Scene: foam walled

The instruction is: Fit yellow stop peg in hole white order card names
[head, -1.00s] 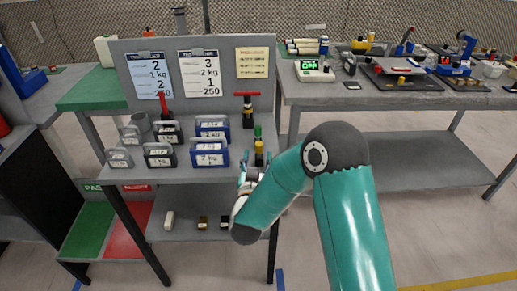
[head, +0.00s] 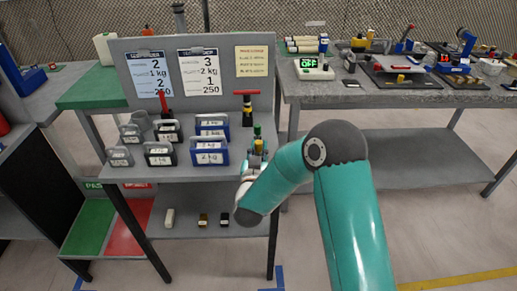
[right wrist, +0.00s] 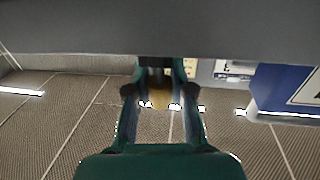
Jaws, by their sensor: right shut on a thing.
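The white order card (head: 204,85) hangs on the grey back panel, with large lines reading 3, 2 kg, 1 and 250. My right gripper (head: 258,158) is at the right front end of the grey shelf, shut on the yellow stop peg (head: 259,145). A dark green piece (head: 257,130) stands just behind the peg. In the right wrist view, the fingers close on a dark yellow thing (right wrist: 158,97), blurred and partly shaded. The peg's lower end is hidden, and I cannot make out the holes. My left gripper is not in view.
A pale blue card (head: 151,75) and a yellow card (head: 252,62) flank the white one. Blue weights (head: 209,152) and grey weights (head: 160,154) stand left of the gripper. A red-topped T-handle (head: 247,97) stands behind it. A cluttered bench (head: 400,98) is at right.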

